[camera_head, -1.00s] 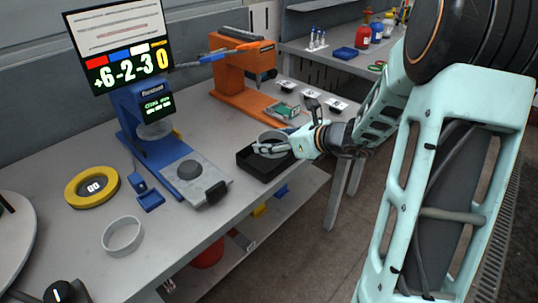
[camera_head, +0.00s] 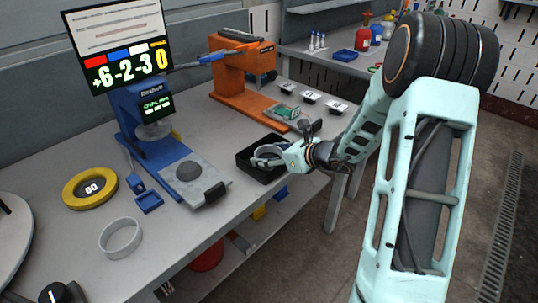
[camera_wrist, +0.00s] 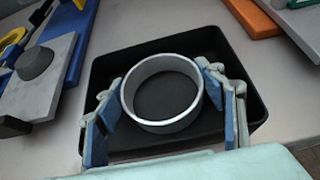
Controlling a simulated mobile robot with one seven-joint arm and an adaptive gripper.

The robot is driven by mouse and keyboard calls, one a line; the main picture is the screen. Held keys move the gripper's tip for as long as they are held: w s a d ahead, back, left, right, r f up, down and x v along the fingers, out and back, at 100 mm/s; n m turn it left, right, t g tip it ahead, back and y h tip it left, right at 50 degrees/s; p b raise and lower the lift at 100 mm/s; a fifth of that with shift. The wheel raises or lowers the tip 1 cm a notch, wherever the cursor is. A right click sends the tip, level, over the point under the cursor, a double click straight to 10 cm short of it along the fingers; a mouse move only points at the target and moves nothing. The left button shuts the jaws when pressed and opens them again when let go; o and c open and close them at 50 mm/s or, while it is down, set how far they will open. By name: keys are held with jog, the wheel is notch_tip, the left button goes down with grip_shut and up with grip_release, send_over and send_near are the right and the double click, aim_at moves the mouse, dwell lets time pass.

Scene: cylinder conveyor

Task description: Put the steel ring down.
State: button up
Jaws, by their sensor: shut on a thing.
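My gripper (camera_head: 267,157) is shut on a steel ring (camera_wrist: 165,127), with one blue-padded finger on each side of it in the wrist view. The ring is a pale, open, short cylinder; in the head view (camera_head: 268,149) it is partly hidden by my gripper. It is upright within the walls of a black tray (camera_head: 244,163). The dark tray floor shows through the ring. I cannot tell whether the ring touches the floor. The tray rim also shows in the wrist view (camera_wrist: 262,108). A second pale ring (camera_head: 120,251) lies on the table at the left.
Left of the tray stands a blue gauge stand (camera_head: 160,150) with a grey plate. A yellow ring (camera_head: 75,200) lies farther left. An orange machine (camera_head: 232,75) stands behind. Small labelled holders (camera_head: 310,95) lie behind the tray, close to the table's right edge.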

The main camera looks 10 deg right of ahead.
jog(key=shift+f, duration=0.2)
jog(key=o, duration=1.3)
jog(key=shift+r, duration=0.15)
jog(key=shift+r, duration=0.2)
jog(key=p+v, duration=0.1)
jog(key=v, duration=1.1)
jog(key=shift+s+f, duration=0.1)
jog(key=shift+f, duration=0.1)
